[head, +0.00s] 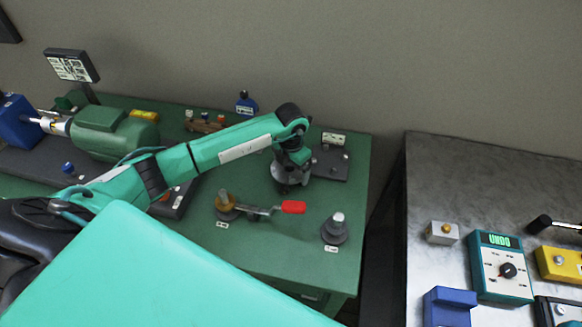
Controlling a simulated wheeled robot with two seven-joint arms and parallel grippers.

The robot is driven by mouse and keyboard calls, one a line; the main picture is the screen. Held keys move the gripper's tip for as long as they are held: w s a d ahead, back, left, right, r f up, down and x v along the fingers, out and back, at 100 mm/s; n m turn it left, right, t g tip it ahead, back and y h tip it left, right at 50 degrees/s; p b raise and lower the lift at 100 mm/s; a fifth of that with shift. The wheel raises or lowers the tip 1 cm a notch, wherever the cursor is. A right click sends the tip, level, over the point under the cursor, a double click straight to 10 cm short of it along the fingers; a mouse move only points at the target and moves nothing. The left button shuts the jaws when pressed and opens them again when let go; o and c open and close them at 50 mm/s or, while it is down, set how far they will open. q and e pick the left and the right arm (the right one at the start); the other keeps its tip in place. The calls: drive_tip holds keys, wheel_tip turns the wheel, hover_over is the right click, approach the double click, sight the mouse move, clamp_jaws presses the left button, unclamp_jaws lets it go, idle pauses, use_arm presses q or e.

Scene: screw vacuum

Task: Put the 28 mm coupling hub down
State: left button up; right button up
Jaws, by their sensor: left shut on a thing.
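My left gripper (288,184) points down over the green bench, just left of a dark plate. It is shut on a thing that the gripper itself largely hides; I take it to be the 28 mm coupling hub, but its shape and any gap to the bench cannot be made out. My right gripper is not in view.
A grey stepped piece (335,228) stands near the bench's front right. A brass-topped piece (226,203) and a red-handled tool (292,207) lie left of it. The dark plate (334,163) is behind. A metal table (440,190) with a teal control box (502,268) stands right, across a gap.

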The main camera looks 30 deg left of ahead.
use_arm(q)
drive_tip(key=o, duration=1)
drive_tip(key=shift+f, duration=0.1)
drive_tip(key=shift+o, duration=0.2)
drive_tip(key=shift+r, duration=0.3)
wheel_tip(320, 180, up, 12)
drive_tip(key=b, duration=0.2)
drive_tip(key=shift+b, duration=0.3)
drive_tip(key=shift+f, duration=0.1)
